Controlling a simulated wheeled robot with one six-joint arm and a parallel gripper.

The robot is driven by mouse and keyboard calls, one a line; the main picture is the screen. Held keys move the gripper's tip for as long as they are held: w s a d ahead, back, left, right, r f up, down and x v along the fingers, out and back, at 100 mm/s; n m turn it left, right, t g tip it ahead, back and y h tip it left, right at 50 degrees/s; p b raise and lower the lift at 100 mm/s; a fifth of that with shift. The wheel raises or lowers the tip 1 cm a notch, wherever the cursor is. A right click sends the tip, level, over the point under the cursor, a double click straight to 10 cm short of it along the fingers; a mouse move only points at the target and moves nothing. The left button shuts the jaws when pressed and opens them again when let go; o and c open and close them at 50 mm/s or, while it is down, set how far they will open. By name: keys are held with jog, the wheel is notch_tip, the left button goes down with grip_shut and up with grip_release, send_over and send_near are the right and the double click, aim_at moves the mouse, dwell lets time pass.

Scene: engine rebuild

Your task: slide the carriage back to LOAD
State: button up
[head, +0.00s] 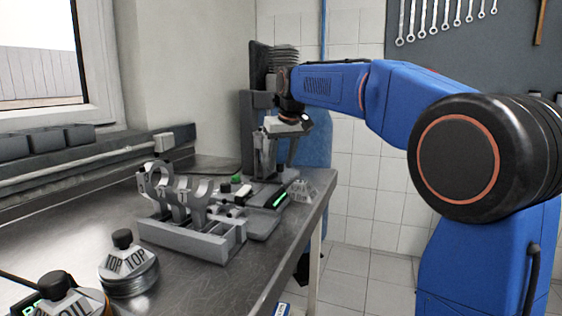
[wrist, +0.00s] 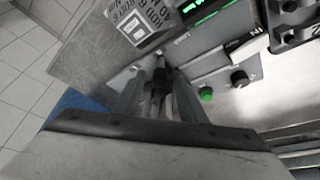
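My gripper (wrist: 158,82) points down at the far end of the steel bench. In the head view my gripper (head: 279,155) is beside the grey column of the machine. In the wrist view its two grey fingers stand either side of a dark upright post (wrist: 158,76), perhaps the carriage's handle. I cannot tell whether they touch it. The carriage itself is largely hidden by my gripper, and its position along the slide cannot be read. A panel beside it carries a green button (wrist: 206,94) and a black knob (wrist: 240,79).
A grey fixture with upright rings (head: 190,235) stands nearer on the bench (head: 215,290). A lit green display (head: 279,198) is near my gripper. A jar marked TOP (head: 128,270) and an oil container (head: 70,300) stand at the front left. The bench's right edge is close.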

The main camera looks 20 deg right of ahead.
jog(key=shift+c, duration=0.4)
grip_shut()
jog(key=s+a, duration=0.1)
jog(key=s, duration=0.1)
jog(key=s+a, duration=0.4)
jog(key=shift+s, duration=0.3)
jog(key=shift+s+a, duration=0.15)
jog(key=shift+s, duration=0.15)
jog(key=shift+o, duration=0.4)
grip_release()
jog(key=shift+s+a, duration=0.1)
jog(key=shift+r, duration=0.1)
